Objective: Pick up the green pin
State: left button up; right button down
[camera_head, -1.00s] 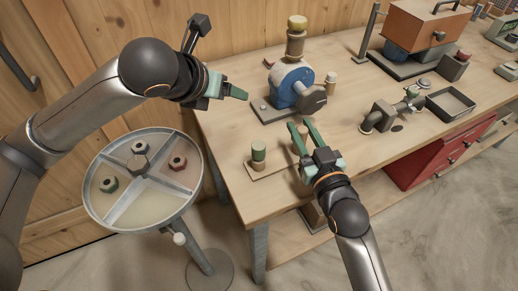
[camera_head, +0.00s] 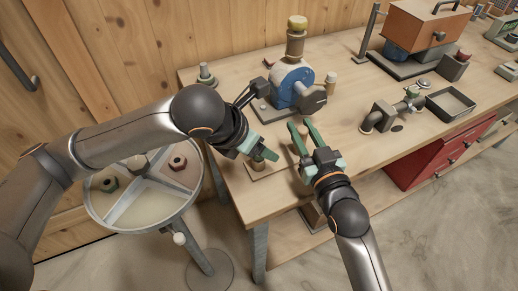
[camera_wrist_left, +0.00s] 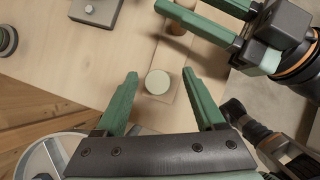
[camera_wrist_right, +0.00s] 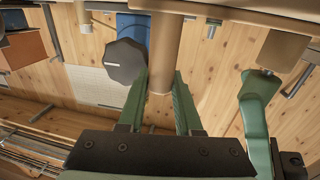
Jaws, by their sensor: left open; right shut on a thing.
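The green pin (camera_head: 258,164) is upright on a thin board (camera_head: 283,170) at the near-left part of the bench. In the head view my left gripper (camera_head: 264,150) partly hides it. In the left wrist view its pale green round top (camera_wrist_left: 157,82) lies between the open fingers of my left gripper (camera_wrist_left: 161,78), with gaps on both sides. My right gripper (camera_head: 299,126) is shut on a wooden peg (camera_head: 298,145) just right of the green pin. The right wrist view shows this peg (camera_wrist_right: 162,65) between the fingers.
A blue cranked machine (camera_head: 290,85) stands behind the grippers. A bolt-like piece (camera_head: 205,76) stands at the back left. A round divided tray (camera_head: 140,208) with nuts is left of the bench. A pipe fitting (camera_head: 382,113) and open metal tray (camera_head: 451,103) lie right.

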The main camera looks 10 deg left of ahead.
pick_arm(q)
jog(key=x, duration=0.4)
jog(key=shift+a, duration=0.1)
grip_shut()
dwell(0.4)
